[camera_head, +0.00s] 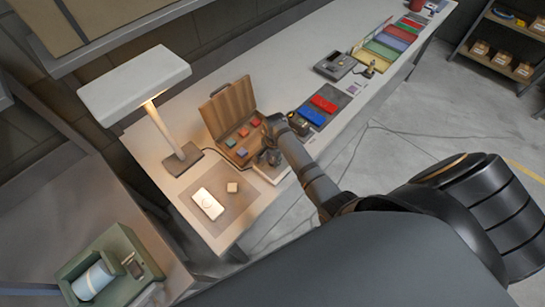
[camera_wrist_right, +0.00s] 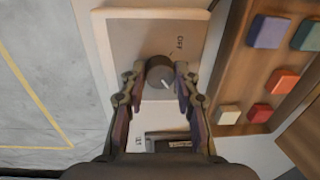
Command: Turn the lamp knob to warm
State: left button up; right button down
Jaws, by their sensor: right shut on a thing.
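The desk lamp (camera_head: 135,85) stands at the back left of the bench with a pale shade, and a warm glow shows beneath it. In the right wrist view a dark round knob (camera_wrist_right: 159,72) sits on a pale control plate (camera_wrist_right: 118,40). An "OFF" label is printed beside it, and the knob's white pointer line points to the lower right of the picture, away from the label. My right gripper (camera_wrist_right: 160,82) is shut on the knob, a finger on each side. In the head view my right gripper (camera_head: 271,156) hides most of the plate. My left gripper is not in view.
An open wooden case (camera_head: 229,107) with several coloured blocks lies right beside the plate. A mat with a white device (camera_head: 207,203) and a small pale block (camera_head: 232,187) lies in front of the lamp. Red and blue items (camera_head: 323,104) lie farther along the bench.

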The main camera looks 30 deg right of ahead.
jog(key=c, duration=1)
grip_release()
jog(key=shift+f, duration=0.1)
jog(key=shift+r, duration=0.25)
jog(key=r, duration=1.1)
jog(key=shift+s+d+r, duration=0.15)
jog(key=shift+s+r, duration=0.1)
jog(key=shift+s, duration=0.05)
